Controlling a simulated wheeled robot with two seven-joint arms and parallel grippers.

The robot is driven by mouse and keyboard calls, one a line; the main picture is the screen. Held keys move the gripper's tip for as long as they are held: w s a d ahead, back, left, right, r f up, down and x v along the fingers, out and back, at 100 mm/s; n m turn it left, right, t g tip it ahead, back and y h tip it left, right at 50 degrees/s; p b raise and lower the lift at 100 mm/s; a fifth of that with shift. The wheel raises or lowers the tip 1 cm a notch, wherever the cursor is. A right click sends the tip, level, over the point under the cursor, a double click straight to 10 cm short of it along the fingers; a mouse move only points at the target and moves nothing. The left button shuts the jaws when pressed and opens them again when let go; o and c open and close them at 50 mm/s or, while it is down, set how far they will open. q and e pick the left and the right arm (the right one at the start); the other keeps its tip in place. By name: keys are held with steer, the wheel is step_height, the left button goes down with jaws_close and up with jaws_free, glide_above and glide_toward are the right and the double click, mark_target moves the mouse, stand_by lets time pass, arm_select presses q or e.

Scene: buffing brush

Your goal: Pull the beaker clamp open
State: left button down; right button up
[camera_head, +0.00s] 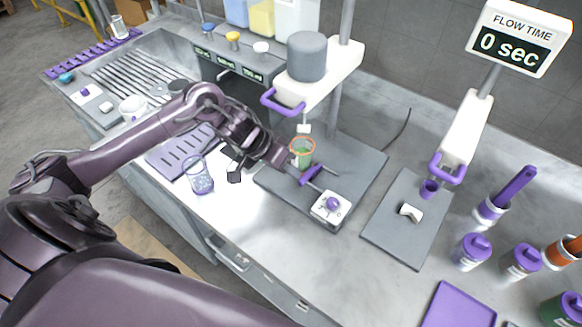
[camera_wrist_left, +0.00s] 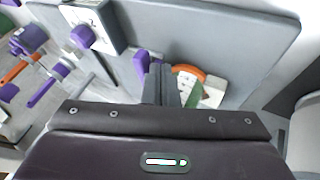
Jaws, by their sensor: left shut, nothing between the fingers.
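The beaker clamp shows as a purple handle (camera_head: 311,174) on a thin rod, beside a beaker (camera_head: 302,158) with an orange rim and green contents on the grey stand base. My left gripper (camera_head: 284,160) is low over the base, just left of the beaker and handle. In the left wrist view its fingers (camera_wrist_left: 161,82) are shut and empty, pointing between the purple handle (camera_wrist_left: 142,64) and the orange rim (camera_wrist_left: 187,70). Whether they touch the clamp cannot be told. The fingers partly cover the beaker. My right gripper is out of view.
A white box with a purple knob (camera_head: 332,205) sits at the base's front edge. A mixer head with a grey cylinder (camera_head: 306,57) overhangs the beaker. An empty glass beaker (camera_head: 200,178) stands left. Purple-lidded bottles (camera_head: 472,250) stand right.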

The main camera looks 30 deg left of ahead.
mark_target(310, 175)
arm_select(q)
steer(key=shift+d, duration=0.1)
steer(key=d, duration=0.1)
steer(key=d+p, duration=0.2)
steer(key=shift+s+d+r, duration=0.2)
steer(key=shift+s+d, duration=0.15)
steer(key=shift+d, duration=0.05)
steer(key=shift+d+f, duration=0.15)
steer(key=shift+d, duration=0.2)
steer(key=shift+s, duration=0.1)
steer(key=shift+a, duration=0.2)
